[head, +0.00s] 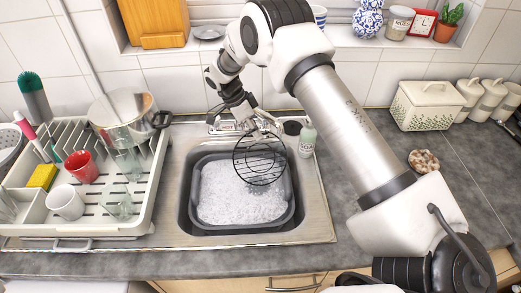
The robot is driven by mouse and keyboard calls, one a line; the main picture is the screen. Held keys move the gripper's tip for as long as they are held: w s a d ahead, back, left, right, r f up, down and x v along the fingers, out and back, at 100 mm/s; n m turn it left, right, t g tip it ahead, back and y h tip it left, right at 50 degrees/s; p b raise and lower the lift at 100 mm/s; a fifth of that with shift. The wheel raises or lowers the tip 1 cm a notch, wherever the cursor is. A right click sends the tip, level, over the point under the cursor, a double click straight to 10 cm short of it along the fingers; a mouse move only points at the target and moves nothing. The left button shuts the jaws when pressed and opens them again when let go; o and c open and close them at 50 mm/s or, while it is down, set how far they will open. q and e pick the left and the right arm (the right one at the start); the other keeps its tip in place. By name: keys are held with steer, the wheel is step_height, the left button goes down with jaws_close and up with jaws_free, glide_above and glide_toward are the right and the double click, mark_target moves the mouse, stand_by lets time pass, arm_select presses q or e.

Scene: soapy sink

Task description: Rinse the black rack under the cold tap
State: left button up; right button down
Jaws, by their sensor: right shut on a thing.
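The black rack (259,165) is a round wire rack. It is held tilted above the sink, over the back right part of the suds. My right gripper (254,132) is shut on its upper edge. The tap (222,125) stands at the back of the sink, partly hidden behind my right gripper and arm. I cannot tell whether water runs from it. A dark grey basin (241,228) full of white suds (228,200) sits in the sink. My left gripper is not in view.
A white dish rack (140,222) on the left holds a red mug (81,167), a white mug (65,202), glasses and a pot (122,112). A soap bottle (307,141) stands at the sink's back right corner. The counter right of it is mostly clear.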

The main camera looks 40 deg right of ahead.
steer(key=s+a, duration=0.1)
steer(key=s, duration=0.1)
steer(key=s+a+p, duration=0.1)
steer(key=s+a, duration=0.1)
steer(key=shift+s+a, duration=0.15)
steer(key=shift+s, duration=0.25)
steer(key=shift+r, duration=0.1)
stand_by(1.0)
steer(key=s+a+r+p, duration=0.2)
steer(key=s+r, duration=0.1)
steer(key=s, duration=0.1)
steer(key=shift+a+r+p, duration=0.35)
steer(key=shift+a+r, duration=0.05)
stand_by(0.5)
